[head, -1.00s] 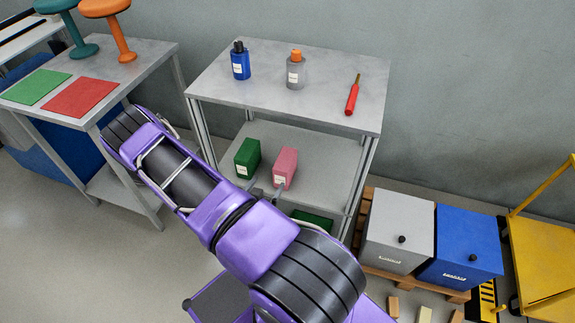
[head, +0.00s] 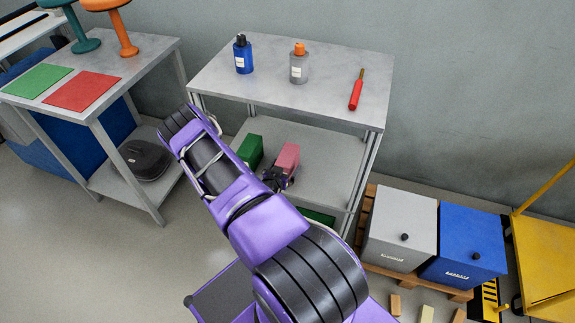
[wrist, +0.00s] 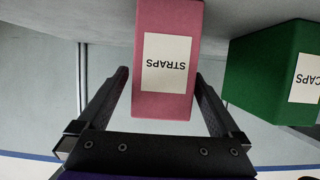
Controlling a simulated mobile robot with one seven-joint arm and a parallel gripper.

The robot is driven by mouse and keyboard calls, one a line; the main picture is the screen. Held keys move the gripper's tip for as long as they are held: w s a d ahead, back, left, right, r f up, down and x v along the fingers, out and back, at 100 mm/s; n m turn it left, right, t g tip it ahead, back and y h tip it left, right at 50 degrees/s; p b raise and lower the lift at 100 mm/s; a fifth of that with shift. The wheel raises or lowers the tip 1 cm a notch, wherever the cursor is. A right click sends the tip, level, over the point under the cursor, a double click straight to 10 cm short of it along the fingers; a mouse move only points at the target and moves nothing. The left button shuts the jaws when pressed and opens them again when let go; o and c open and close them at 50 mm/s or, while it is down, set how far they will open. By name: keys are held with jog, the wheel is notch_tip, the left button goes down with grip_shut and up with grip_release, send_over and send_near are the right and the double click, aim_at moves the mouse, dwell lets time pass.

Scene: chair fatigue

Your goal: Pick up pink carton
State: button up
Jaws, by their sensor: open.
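The pink carton (head: 288,155) stands on the middle shelf of the grey rack. In the wrist view the pink carton (wrist: 168,100) shows a white label reading "STRAPS", upside down. My gripper (head: 280,179) is at the carton's front. In the wrist view my open gripper (wrist: 165,85) has one finger on each side of the carton's near end, with a gap visible at the lower part of each side. In the head view the gripper hides the lower front of the carton.
A green carton (head: 250,150) stands just left of the pink one; its label reads "CAPS" in the wrist view (wrist: 275,75). The rack's top shelf (head: 325,85) is above, holding a blue bottle (head: 243,55), a grey bottle (head: 299,66) and a red tool (head: 356,92). The shelf right of the carton is clear.

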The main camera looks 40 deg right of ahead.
jog(key=x, duration=0.3)
jog(key=shift+w+d+f, duration=0.15)
jog(key=shift+w, duration=0.05)
grip_shut()
dwell(0.4)
